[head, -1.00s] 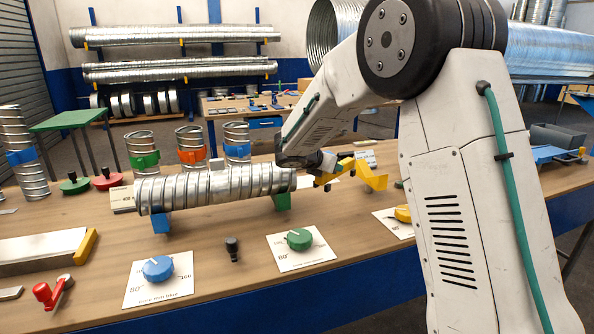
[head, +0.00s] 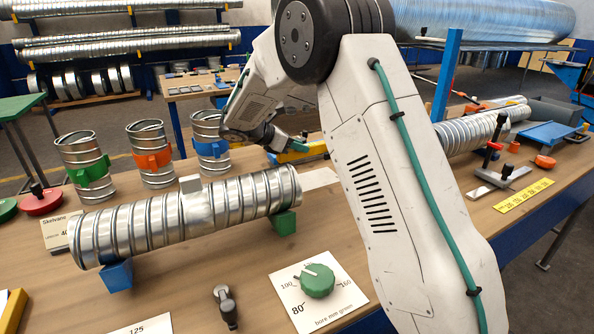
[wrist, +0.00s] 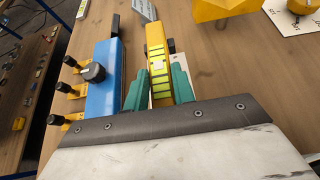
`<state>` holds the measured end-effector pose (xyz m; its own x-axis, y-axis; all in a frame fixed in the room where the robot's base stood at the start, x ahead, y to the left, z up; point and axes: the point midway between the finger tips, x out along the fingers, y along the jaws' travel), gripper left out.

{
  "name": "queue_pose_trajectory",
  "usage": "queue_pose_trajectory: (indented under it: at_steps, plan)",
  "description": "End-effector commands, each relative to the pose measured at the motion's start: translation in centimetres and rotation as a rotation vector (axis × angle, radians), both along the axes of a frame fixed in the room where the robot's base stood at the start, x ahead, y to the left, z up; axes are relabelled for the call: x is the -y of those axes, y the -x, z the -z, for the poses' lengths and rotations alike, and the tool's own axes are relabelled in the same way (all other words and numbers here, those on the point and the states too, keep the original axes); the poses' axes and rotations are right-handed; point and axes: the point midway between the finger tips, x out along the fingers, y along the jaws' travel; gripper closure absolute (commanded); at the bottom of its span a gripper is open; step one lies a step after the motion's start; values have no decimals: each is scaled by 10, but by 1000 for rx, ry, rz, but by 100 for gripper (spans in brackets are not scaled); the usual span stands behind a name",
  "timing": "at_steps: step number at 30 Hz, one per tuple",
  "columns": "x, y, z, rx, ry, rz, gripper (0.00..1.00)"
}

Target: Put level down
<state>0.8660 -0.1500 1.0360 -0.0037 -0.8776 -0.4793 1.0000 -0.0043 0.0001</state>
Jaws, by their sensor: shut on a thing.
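The level (wrist: 159,65) is a yellow bar with bright yellow-green stripes and a small pale patch. My gripper (wrist: 160,88) has its two teal fingers on either side of it and is shut on it. In the head view the gripper (head: 298,144) is behind the spiral duct, and part of the yellow level (head: 300,154) shows beside the fingers. My arm covers what lies right of it. I cannot tell whether the level touches the table.
A blue bar (wrist: 104,72) with a black knob lies close left of the level. The spiral duct (head: 190,217) rests on blue and green supports. Three short ducts with green, orange (head: 152,160) and blue bands stand behind. A green dial (head: 318,281) is in front.

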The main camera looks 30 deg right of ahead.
Motion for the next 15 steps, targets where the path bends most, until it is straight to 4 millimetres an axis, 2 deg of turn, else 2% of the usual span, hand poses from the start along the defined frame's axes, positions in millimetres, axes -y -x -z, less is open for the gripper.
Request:
queue_pose_trajectory:
  at_steps: [3, 10, 15]
  plan:
    - [4, 1, 21, -3, 1, 4, 100]
    - [4, 0, 40, 0, 1, 2, 100]
    - [3, 0, 64, -2, 2, 1, 100]
